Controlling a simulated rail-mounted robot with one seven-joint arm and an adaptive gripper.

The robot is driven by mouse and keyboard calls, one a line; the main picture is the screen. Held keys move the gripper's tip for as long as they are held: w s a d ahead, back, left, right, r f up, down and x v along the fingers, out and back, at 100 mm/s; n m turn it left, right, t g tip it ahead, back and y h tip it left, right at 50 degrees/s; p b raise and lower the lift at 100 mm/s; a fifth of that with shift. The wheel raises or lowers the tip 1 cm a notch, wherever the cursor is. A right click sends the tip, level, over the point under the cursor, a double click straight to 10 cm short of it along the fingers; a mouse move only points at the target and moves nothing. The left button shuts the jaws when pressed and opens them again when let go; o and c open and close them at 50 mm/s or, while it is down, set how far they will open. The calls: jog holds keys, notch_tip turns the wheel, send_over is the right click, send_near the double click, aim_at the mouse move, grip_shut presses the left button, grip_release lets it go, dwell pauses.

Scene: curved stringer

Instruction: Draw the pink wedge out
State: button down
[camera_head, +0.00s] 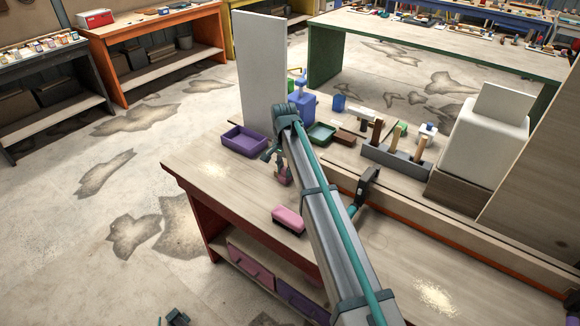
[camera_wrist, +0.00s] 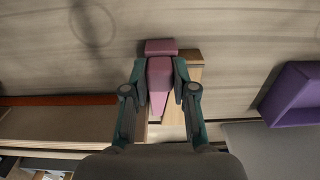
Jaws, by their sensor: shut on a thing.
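The pink wedge (camera_wrist: 160,78) is between the two fingers of my gripper (camera_wrist: 160,72) in the wrist view. The fingers are shut on its sides. A wider pink block-like end (camera_wrist: 160,47) shows just beyond it; I cannot tell whether it is one piece with the wedge. A light wooden piece (camera_wrist: 194,70) lies right beside the wedge, partly hidden by a finger. In the head view my gripper (camera_head: 275,158) is low over the workbench, with a small pink piece (camera_head: 284,179) just below it. The wedge's contact with the wood is hidden.
A pink block with a dark underside (camera_head: 288,219) lies near the bench's front edge. A purple tray (camera_head: 244,140) is to the left of my gripper, below a tall grey panel (camera_head: 262,70). A tool holder (camera_head: 396,162) stands right.

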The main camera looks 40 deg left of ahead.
jog(key=shift+s+a, duration=0.15)
jog(key=shift+s, duration=1.35)
jog(key=c, duration=0.9)
grip_release()
jog(key=shift+s+a, duration=0.1)
jog(key=shift+s, duration=0.05)
jog(key=shift+w+r, duration=0.2)
jog(key=shift+r, duration=0.5)
notch_tip(320, 180, up, 11)
jog(key=shift+f, duration=0.2)
